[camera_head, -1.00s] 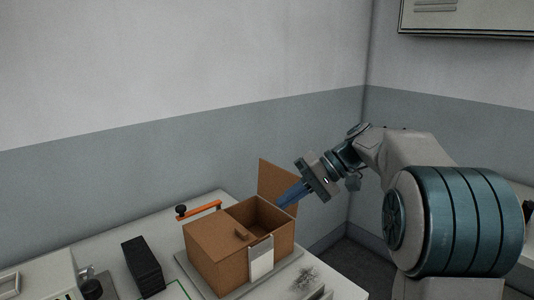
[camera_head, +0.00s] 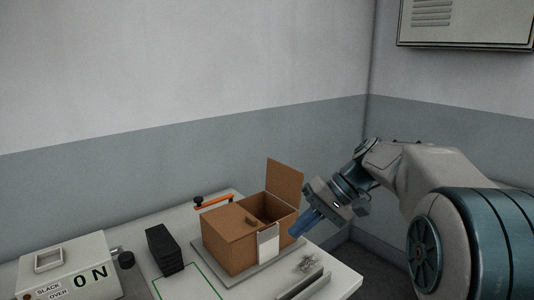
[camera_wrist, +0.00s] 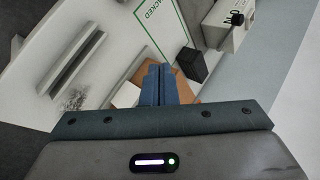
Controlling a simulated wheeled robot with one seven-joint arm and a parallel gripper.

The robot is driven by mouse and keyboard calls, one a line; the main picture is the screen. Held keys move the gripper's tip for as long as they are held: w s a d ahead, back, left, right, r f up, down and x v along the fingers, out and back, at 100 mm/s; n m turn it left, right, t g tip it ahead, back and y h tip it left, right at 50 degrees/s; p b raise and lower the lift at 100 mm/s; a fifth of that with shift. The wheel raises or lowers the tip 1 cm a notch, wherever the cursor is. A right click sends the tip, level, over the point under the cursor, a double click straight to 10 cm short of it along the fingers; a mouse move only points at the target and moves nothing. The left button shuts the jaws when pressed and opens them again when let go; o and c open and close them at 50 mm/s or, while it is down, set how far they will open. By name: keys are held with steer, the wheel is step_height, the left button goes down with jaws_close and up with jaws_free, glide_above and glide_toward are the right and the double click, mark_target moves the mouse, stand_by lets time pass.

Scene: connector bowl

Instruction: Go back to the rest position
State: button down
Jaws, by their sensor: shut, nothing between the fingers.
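My gripper (camera_head: 304,223) has blue fingers that are closed together with nothing between them. In the head view it is just right of the brown box, near the box's right side, pointing down and left. In the wrist view the shut fingers (camera_wrist: 158,84) are at the centre, in front of part of the brown box (camera_wrist: 186,88). The brown box (camera_head: 229,244) stands on a grey base plate on the table, with one flap raised at its back right and its right compartment open. The inside of the box is only partly visible.
The table (camera_head: 339,283) also holds a black block (camera_head: 164,250), an orange-handled item (camera_head: 214,202) and a grey-white device (camera_head: 69,270) marked "ON". A small tangled pile (camera_head: 308,263) lies near a grey rail (camera_head: 303,284). A wall cabinet (camera_head: 467,22) hangs at upper right.

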steer(key=s+d+f+t+h+p, duration=0.1)
steer(key=s+d+f+h, duration=0.1)
steer(key=s, duration=0.4)
steer(key=s+d+f+m+t+h+p, duration=0.1)
steer(key=s+d+f+h, duration=0.2)
steer(key=s, duration=0.3)
steer(key=s+d+f+t+h+p, duration=0.1)
steer(key=s+d+f+h+p, duration=0.1)
steer(key=s, duration=0.4)
steer(key=shift+s+d+f+m+t+h, duration=0.2)
steer(key=shift+d+f+m+t+h, duration=0.2)
steer(key=shift+h, duration=0.5)
steer(key=shift+a, duration=0.1)
